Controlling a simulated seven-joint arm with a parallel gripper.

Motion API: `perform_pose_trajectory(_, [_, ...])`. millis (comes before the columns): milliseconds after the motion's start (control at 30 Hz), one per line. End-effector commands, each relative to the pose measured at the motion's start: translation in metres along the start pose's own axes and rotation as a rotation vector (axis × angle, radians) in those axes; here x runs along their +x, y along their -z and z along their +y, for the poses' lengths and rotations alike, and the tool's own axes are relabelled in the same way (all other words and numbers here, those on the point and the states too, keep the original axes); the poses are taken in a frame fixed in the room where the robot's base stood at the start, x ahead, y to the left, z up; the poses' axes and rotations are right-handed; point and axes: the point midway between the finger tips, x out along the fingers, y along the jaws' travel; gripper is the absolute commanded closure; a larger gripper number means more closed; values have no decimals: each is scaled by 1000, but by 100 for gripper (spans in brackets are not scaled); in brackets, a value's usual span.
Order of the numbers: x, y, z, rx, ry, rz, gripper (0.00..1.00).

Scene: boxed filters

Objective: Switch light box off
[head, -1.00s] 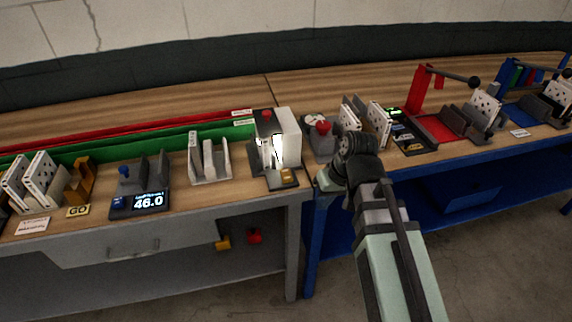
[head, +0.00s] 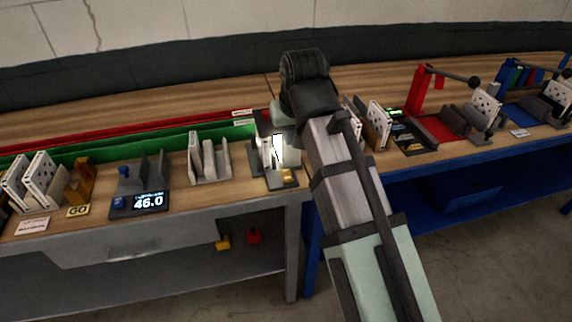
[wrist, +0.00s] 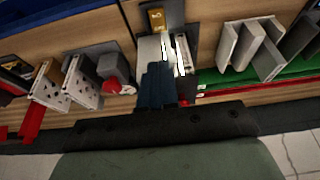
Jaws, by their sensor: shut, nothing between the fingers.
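The light box (head: 279,150) stands at the right end of the grey bench, and its front panel glows white. It has a dark base with a yellow piece (head: 287,175) in front. A bit of red shows at its top left (head: 264,115). In the wrist view the lit box (wrist: 148,47) and the yellow piece (wrist: 156,19) lie just beyond my gripper. My gripper (wrist: 158,70) is shut and empty, its dark fingers over the box's top side. They hide part of the box, and I cannot tell if they touch it. In the head view my arm hides the fingertips.
A device with a red knob (wrist: 122,87) stands beside the box, with white perforated plates (wrist: 83,85) past it. On the other side is a grey slotted holder (head: 209,161). Green (head: 100,148) and red strips run behind. A display reading 46.0 (head: 148,201) stands further left.

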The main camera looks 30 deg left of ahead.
Motion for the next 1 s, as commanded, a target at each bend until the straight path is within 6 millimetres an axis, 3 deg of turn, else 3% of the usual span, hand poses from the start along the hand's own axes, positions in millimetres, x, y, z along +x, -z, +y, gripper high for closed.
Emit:
perform_pose_trajectory(467, [8, -1, 0, 0, 0, -3, 100])
perform_pose_trajectory(1000, [76, -1, 0, 0, 0, -3, 100])
